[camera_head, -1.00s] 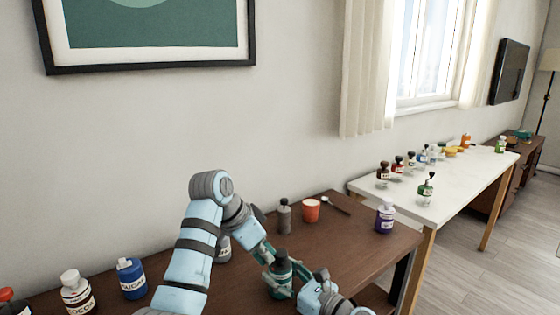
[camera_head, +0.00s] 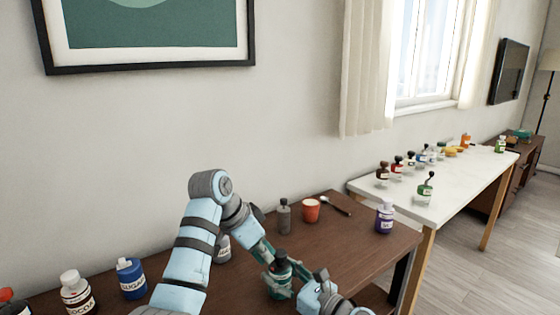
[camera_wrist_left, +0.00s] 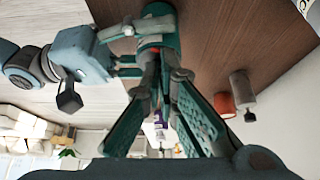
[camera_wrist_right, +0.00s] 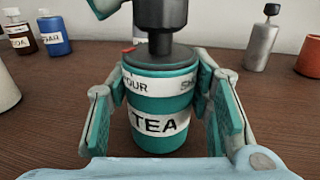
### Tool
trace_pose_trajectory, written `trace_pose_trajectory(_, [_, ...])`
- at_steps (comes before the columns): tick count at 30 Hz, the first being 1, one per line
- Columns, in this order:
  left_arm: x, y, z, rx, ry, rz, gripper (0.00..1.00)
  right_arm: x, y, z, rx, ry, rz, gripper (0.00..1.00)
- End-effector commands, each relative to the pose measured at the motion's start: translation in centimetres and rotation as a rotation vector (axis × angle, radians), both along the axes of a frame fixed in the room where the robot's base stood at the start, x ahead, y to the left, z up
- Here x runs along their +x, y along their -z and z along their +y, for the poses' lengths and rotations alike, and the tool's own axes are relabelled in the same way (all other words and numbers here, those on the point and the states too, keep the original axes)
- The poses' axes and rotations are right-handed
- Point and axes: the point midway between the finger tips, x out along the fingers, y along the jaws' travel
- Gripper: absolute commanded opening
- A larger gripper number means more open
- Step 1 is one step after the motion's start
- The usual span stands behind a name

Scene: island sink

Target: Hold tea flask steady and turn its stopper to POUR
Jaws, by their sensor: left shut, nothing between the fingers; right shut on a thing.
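The tea flask (camera_wrist_right: 160,108) is teal, with a TEA label, and stands upright on the brown table. Its white upper band reads POUR at the left and the start of SH at the right. The dark stopper (camera_wrist_right: 160,18) sits on top; a small red mark (camera_wrist_right: 128,50) shows at its left base, on the POUR side. My right gripper (camera_head: 292,287) is shut on the flask's body, one finger on each side. My left gripper (camera_head: 268,257) is shut and empty beside the stopper; one teal finger shows at the top left of the right wrist view.
Sugar (camera_head: 131,279) and cocoa (camera_head: 77,293) jars stand left. A white table (camera_head: 440,205) holds several small bottles.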

Motion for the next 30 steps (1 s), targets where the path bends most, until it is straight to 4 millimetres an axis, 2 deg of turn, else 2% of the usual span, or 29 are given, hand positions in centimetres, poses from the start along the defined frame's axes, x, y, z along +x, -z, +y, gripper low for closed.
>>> trace_pose_trajectory(5, [-0.3,-0.3,0.5,0.002,-0.001,0.002,0.00,0.0,-0.1,0.0,0.002,0.001,-0.001,0.15])
trace_pose_trajectory(15, [-0.3,-5.6,0.5,0.002,0.000,0.002,0.00,0.1,0.0,-0.1,0.001,0.002,0.000,0.15])
trace_pose_trajectory(26, [-0.3,-6.0,0.5,0.002,-0.001,0.002,0.00,0.1,0.0,-0.1,0.001,0.003,0.001,0.15])
trace_pose_trajectory(27, [-0.3,-6.0,0.5,0.002,0.000,0.003,0.00,0.1,0.0,-0.1,0.001,0.003,0.001,0.51])
trace_pose_trajectory(30, [-0.3,-5.9,0.5,0.002,0.000,0.003,0.00,0.1,0.0,-0.1,0.001,0.003,0.001,0.67])
